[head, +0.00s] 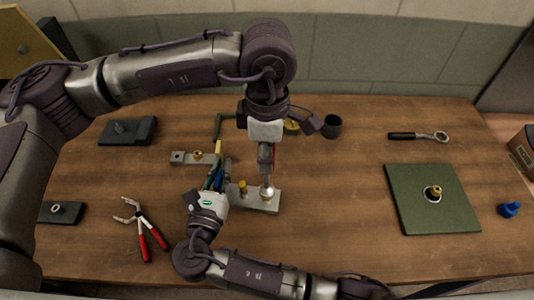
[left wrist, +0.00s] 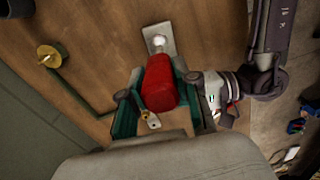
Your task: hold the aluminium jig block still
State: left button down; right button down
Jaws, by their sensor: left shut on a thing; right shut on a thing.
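The aluminium jig block (head: 258,204) lies flat on the table, a pale bar with a brass knob (head: 243,187) standing near its left end. My right gripper (head: 221,178) is at the block's left end and appears closed on it; the exact contact is partly hidden. My left gripper (head: 266,158) points down above the block's right part. It is shut on a red-handled tool (left wrist: 159,83), whose lower end reaches a shiny round fitting (head: 267,193) on the block. The block's bare end also shows in the left wrist view (left wrist: 157,31).
A smaller metal bar (head: 182,158) and a green bracket (head: 217,127) lie close behind my grippers. A dark cup (head: 332,127), a ratchet wrench (head: 418,136) and a green plate (head: 433,211) are to the right. Red-handled pliers (head: 144,230) lie left. Clear table lies right of the block.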

pick_arm(q)
jog(key=shift+r, duration=2.55)
pick_arm(e)
jog(key=c, duration=1.1)
grip_release()
jog(key=s, duration=0.4)
jog(key=s+a, duration=0.1)
jog(key=s, duration=0.7)
jog(key=shift+a, duration=0.4)
